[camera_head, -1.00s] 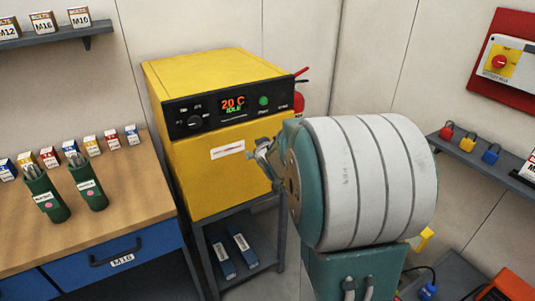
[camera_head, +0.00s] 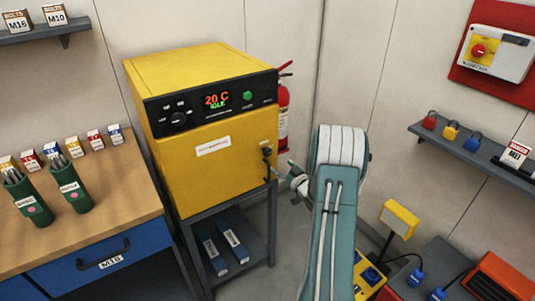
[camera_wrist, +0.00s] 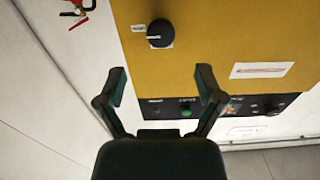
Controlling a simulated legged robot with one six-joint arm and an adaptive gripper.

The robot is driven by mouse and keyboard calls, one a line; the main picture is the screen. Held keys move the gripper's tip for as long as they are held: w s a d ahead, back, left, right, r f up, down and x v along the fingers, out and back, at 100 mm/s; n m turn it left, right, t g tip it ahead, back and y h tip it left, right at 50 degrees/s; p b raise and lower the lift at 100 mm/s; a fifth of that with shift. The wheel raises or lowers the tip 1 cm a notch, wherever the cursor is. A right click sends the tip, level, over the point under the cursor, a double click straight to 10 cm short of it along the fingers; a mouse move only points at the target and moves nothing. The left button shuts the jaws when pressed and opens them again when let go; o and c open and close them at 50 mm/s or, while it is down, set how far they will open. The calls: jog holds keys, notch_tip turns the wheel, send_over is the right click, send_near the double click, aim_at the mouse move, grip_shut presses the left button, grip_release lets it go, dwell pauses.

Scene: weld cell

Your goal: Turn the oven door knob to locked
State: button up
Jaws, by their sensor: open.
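The yellow oven (camera_head: 190,180) stands on a dark stand, its door shut, with a display reading 20 C and IDLE. The dark door knob (camera_head: 267,152) is at the right side of the oven front. In the wrist view the oven appears upside down, and the round black knob (camera_wrist: 160,33) shows a pale pointer line and a small label beside it. My gripper (camera_wrist: 161,85) is open and empty, its two fingers spread below the knob in that picture and apart from it. In the head view my gripper's end is near the right edge of the oven front, its fingers unclear.
A red fire extinguisher (camera_head: 283,115) stands behind the oven's right side. A workbench (camera_head: 120,185) with rod holders and small boxes is at left. A shelf (camera_head: 490,160) with padlocks is at right. A yellow lamp-like item (camera_head: 400,218) stands beyond my arm.

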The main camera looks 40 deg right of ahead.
aim_at(268, 154)
jog(key=w, duration=0.6)
jog(key=w+d, duration=0.1)
jog(key=w, duration=0.2)
jog(key=shift+w, duration=0.15)
jog(key=c, duration=1.1)
